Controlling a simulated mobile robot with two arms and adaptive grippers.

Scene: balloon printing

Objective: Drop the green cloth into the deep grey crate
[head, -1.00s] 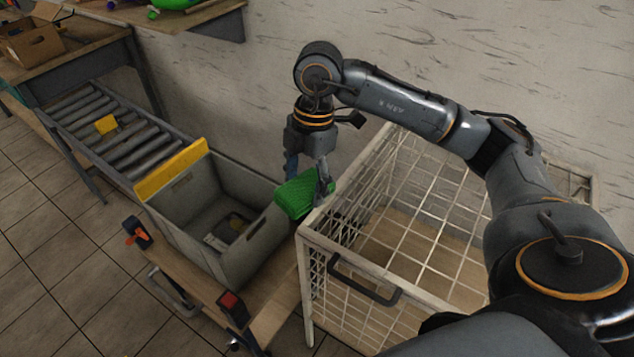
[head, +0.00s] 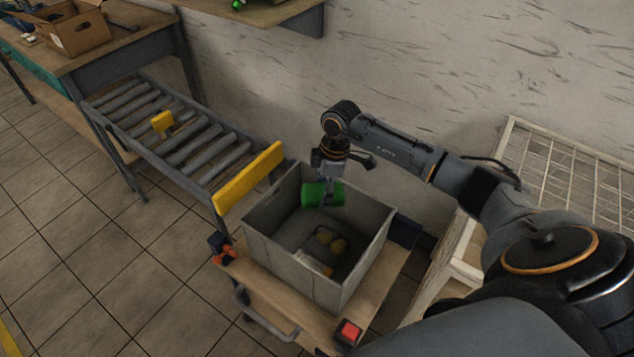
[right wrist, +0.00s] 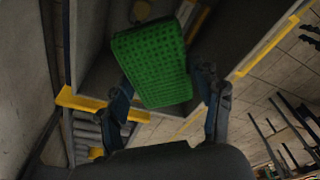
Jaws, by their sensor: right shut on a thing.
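My right gripper (head: 326,198) is shut on the green cloth (head: 314,194), a folded block. It holds the cloth over the opening of the deep grey crate (head: 268,262), towards the crate's back side. In the right wrist view the green cloth (right wrist: 152,62) sits between the two fingers (right wrist: 168,98), with grey crate walls behind it. The crate stands on a wooden cart, and a few yellowish items (head: 331,241) lie on its floor. My left gripper is not in view.
A roller conveyor (head: 180,140) with a yellow end bar (head: 248,177) lies left of the crate. A white wire cage (head: 560,180) stands at the right. A wall is close behind the crate. The cart (head: 270,305) carries a red button (head: 348,332).

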